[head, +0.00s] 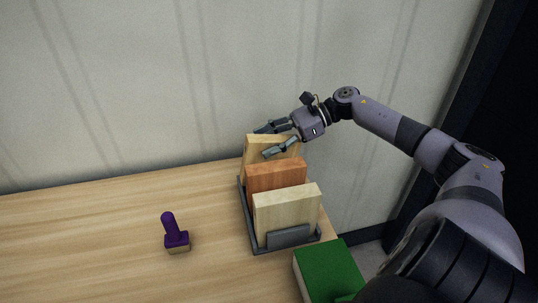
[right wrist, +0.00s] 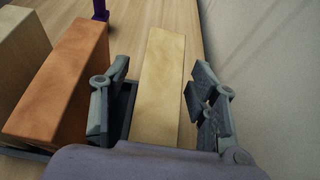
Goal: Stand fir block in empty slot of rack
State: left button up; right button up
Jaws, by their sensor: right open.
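The dark grey rack (head: 288,238) stands near the table's right edge with three upright blocks in it. The rear block is yellowish wood (head: 257,147), the middle one is orange-brown (head: 276,176), and the front one is pale cream wood (head: 287,210). I cannot tell by name which is the fir block. My right gripper (head: 262,141) is open at the rear block's top. In the right wrist view, the yellowish block (right wrist: 161,85) stands between the spread fingers (right wrist: 158,78), with a gap on the right. The orange-brown block (right wrist: 65,75) is beside the left finger. My left gripper is out of view.
A purple-handled stamp with a wooden base (head: 176,240) stands on the table (head: 90,245) left of the rack. A green box-like thing (head: 328,270) is in front of the rack. A pale panelled wall (head: 130,80) rises behind. The table's left is clear.

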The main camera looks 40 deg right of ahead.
jog(key=shift+c, duration=0.5)
grip_shut()
dwell(0.5)
